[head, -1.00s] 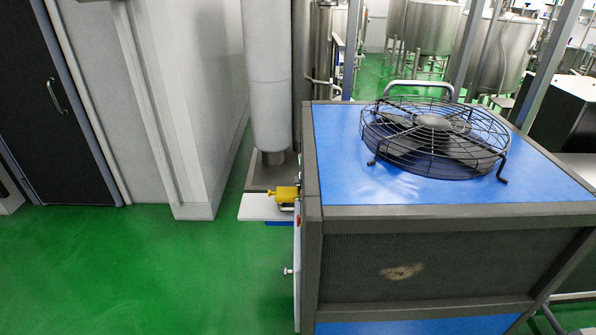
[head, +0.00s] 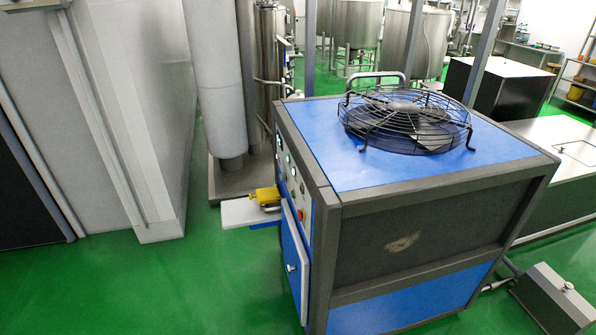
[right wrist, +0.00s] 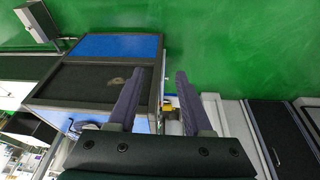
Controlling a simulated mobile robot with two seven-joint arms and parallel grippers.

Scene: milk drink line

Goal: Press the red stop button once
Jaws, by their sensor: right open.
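A small red button (head: 301,214) shows on the control panel (head: 293,190) on the left side of a blue and grey machine (head: 330,155). The panel is seen at a steep angle, with several other small knobs and lights on it. In the right wrist view my right gripper (right wrist: 160,75) is open and empty, its two dark fingers apart. The machine also shows beyond the fingers in that view (right wrist: 117,47), but I cannot make out the red button there. No gripper shows in the head view, and my left gripper is not in view.
A yellow part (head: 266,196) on a white ledge (head: 243,212) juts out left of the panel. A panel door (head: 294,262) sits below it. A caged fan (head: 405,118) tops the machine. Green floor (head: 170,285) is clear to the left, up to a pale wall (head: 135,120).

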